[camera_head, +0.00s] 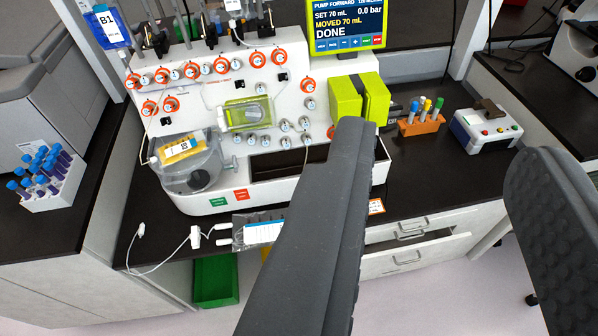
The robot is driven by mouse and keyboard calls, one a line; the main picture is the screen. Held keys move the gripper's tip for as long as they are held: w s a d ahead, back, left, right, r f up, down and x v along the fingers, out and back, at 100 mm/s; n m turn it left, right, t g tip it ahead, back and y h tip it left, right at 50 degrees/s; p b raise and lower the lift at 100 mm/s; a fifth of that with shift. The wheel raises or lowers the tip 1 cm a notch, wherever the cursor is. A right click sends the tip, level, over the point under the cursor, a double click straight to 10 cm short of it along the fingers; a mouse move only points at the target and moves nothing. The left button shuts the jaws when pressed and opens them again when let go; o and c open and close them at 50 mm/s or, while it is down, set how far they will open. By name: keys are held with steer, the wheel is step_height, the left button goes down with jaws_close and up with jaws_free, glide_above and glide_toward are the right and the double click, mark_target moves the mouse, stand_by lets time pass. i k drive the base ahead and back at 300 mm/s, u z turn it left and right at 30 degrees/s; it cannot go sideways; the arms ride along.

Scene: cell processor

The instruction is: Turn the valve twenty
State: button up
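The white cell processor (222,98) stands on the dark bench ahead. Its front panel carries several valves with orange rings, such as one at the upper left (192,70) and one lower left (171,104). Several grey knobs sit lower on the panel, such as this one (252,139). Their labels are too small to read, so I cannot tell which is valve twenty. My gripper (443,142) is open and empty, its two dark fingers wide apart. The left finger crosses in front of the processor's lower right part and hides some of it. I see no valve between the fingers.
A screen (345,25) reads "DONE". A green pump block (358,98) juts from the panel's right. An orange tube rack (421,125) and a control box (486,126) stand right on the bench. A blue-capped tube rack (52,190) is left. A drawer (405,257) stands partly open.

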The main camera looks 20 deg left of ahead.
mark_target(308, 141)
steer(key=u, duration=0.05)
steer(key=k, duration=0.2)
steer(key=u, duration=0.35)
steer(key=i, duration=1)
steer(key=z, duration=1.15)
steer(key=k, duration=0.8)
steer(key=u, duration=0.45)
steer(key=i, duration=0.35)
steer(key=u, duration=0.05)
